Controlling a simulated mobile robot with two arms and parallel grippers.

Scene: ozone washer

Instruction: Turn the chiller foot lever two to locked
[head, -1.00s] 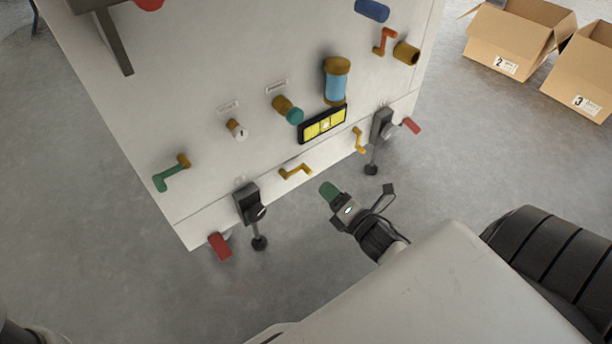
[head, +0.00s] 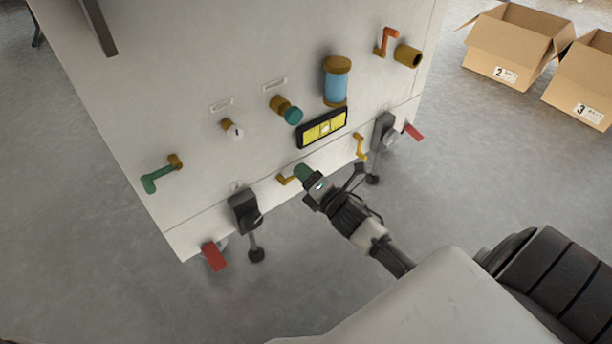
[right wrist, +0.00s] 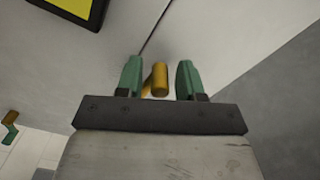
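Two yellow levers sit on the machine's low front strip: the left one (head: 287,181), partly hidden by my right gripper, and the right one (head: 360,147), which is clear of it. My right gripper (head: 302,172) is at the left yellow lever. In the right wrist view its green fingers (right wrist: 159,79) are open, one on each side of a yellow lever's rounded handle (right wrist: 160,82). A gap shows on both sides of the handle, so the fingers look apart from it. I see no lock marking. My left gripper is out of view.
Black foot brackets (head: 244,212) and (head: 384,130) flank the strip, with red levers (head: 214,256) and (head: 413,132) beyond them. A black-framed yellow level (head: 323,127) is above. Cardboard boxes (head: 515,50) stand at the far right. Floor before the machine is free.

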